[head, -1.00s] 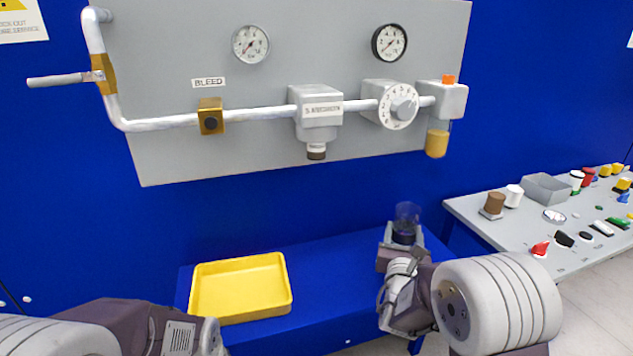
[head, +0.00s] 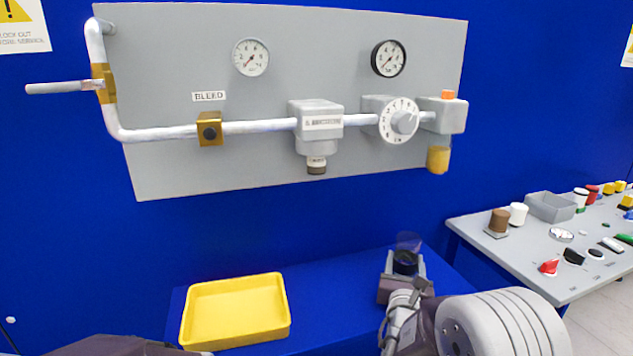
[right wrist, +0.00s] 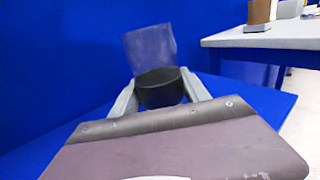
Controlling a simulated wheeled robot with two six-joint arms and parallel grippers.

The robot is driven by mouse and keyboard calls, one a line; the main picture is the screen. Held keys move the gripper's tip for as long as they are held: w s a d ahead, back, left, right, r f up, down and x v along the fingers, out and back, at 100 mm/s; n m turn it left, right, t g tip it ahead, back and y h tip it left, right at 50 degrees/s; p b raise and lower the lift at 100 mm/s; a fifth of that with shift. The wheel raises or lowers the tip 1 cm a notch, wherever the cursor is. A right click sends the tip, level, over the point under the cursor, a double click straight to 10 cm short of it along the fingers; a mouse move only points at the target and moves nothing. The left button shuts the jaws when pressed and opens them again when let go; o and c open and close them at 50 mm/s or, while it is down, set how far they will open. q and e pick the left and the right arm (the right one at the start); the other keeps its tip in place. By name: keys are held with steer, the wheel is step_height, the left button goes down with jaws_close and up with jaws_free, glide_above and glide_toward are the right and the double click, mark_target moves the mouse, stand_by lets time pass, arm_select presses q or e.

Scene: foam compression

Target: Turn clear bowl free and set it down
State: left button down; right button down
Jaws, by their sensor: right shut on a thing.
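The clear bowl (head: 408,241) is a see-through, bluish cup with a black collar. My right gripper (head: 403,265) is shut on it at the collar, over the right part of the blue bench. In the right wrist view the clear bowl (right wrist: 148,48) stands up, slightly tilted, beyond the black collar between the two grey fingers of my right gripper (right wrist: 160,90). I cannot tell whether the bowl touches the bench. The grey filter housing (head: 317,120) on the panel has a bare stub below it. My left gripper is out of view; only a bit of arm shows at bottom left.
A yellow tray (head: 235,338) lies empty on the left of the blue bench (head: 335,300), with bare bench between it and my right gripper. A grey side table (head: 520,262) with many small parts stands at right. An amber bowl (head: 438,160) hangs at the panel's right.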

mark_target(404, 271)
steer(key=shift+f, duration=0.15)
steer(key=shift+c, duration=2.3)
jaws_free()
steer(key=shift+s+a+f+b, duration=0.15)
steer(key=shift+s+b, duration=0.15)
steer(key=shift+s, duration=0.15)
steer(key=b+v, duration=0.1)
steer(key=v, duration=0.4)
steer(key=b+v, duration=0.2)
steer(key=b, duration=0.1)
steer(key=shift+s+f, duration=0.1)
steer(key=shift+s, duration=0.05)
steer(key=shift+s+a+b, duration=0.15)
steer(key=shift+s+b, duration=0.2)
steer(key=shift+b, duration=0.1)
steer(key=shift+r, duration=0.25)
